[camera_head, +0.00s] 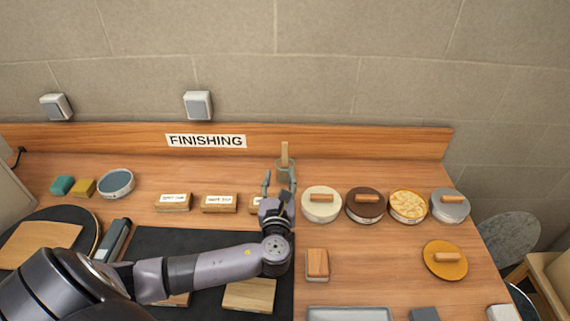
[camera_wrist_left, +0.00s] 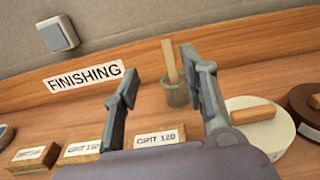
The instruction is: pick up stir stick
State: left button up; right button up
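The stir stick (camera_head: 284,153) is a flat, pale wooden stick standing upright in a small greenish glass jar (camera_head: 285,171) at the back of the bench. In the left wrist view the stick (camera_wrist_left: 169,62) leans slightly left, with its lower end inside the jar (camera_wrist_left: 176,94). My left gripper (camera_head: 280,182) is open and empty, just in front of the jar. In the left wrist view its two fingers (camera_wrist_left: 165,75) spread to either side of the stick and jar, short of touching them as far as I can tell. My right gripper is not in view.
Labelled sanding blocks (camera_head: 219,204) lie left of my gripper, one partly behind it. Round lidded tins (camera_head: 321,205) stand close on the right. The wooden backboard (camera_head: 360,139) rises behind the jar. A dark mat (camera_head: 200,241) lies under my arm.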

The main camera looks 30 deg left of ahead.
pick_arm(q)
jog(key=b, duration=0.4)
send_near(285, 154)
jog(key=b+x, duration=0.6)
jog(key=b, duration=0.1)
jog(key=shift+s+a+r+b, duration=0.1)
jog(key=shift+s+a+b, duration=0.05)
jog(key=shift+a+b, duration=0.2)
jog(key=b+x, duration=0.3)
jog(key=x, duration=0.1)
jog(key=shift+d+f, duration=0.25)
jog(key=shift+d, duration=0.05)
jog(key=shift+w+a+r, duration=0.1)
jog(key=shift+w, duration=0.3)
jog(key=shift+r, duration=0.1)
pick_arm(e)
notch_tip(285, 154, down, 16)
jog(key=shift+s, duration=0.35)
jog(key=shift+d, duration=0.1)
pick_arm(q)
grip_shut()
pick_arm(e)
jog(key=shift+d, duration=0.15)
